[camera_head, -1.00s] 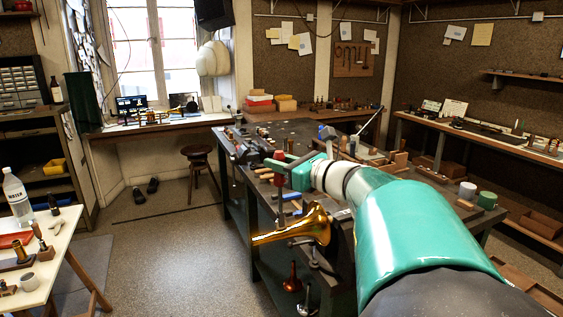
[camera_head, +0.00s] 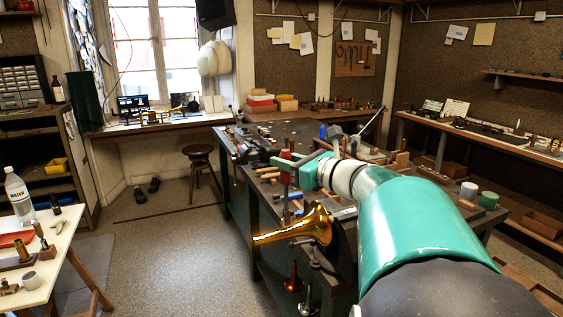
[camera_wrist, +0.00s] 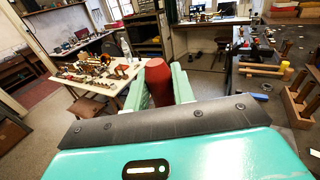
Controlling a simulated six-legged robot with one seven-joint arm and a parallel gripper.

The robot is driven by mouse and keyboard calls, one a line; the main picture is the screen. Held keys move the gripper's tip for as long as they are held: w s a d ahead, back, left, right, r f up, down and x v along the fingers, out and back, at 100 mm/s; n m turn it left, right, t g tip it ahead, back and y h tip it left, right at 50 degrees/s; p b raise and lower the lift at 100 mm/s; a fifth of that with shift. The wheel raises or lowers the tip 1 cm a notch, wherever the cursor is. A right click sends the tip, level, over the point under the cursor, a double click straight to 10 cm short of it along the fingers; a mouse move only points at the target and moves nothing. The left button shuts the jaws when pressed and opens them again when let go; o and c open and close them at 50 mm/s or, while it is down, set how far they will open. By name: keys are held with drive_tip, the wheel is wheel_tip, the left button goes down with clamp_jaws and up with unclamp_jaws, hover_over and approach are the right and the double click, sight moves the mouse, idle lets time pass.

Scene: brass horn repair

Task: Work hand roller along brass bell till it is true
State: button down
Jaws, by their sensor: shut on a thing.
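The brass bell (camera_head: 292,229) lies roughly level at the near edge of the dark bench, its wide mouth to the right and its narrow end to the left. My gripper (camera_head: 289,170) is shut on the red handle of the hand roller (camera_head: 285,168), which stands about upright above the bell. In the wrist view the red handle of the roller (camera_wrist: 157,82) sits between the two green fingers of my gripper (camera_wrist: 160,92). The roller's lower end is small and dark in the head view. I cannot tell whether it touches the bell.
The dark workbench (camera_head: 262,215) carries a vise, wooden blocks and several small tools. A cream table (camera_head: 72,232) with a water bottle (camera_head: 17,192) stands at the left. A stool (camera_head: 198,152) stands farther back. The floor between table and bench is clear.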

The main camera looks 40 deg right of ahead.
drive_tip(key=shift+d+f, duration=0.15)
drive_tip(key=shift+d, duration=0.05)
drive_tip(key=shift+a, duration=0.15)
drive_tip(key=shift+w+a, duration=0.1)
drive_tip(key=shift+a, duration=0.35)
drive_tip(key=shift+w+a, duration=0.2)
drive_tip(key=shift+a, duration=0.25)
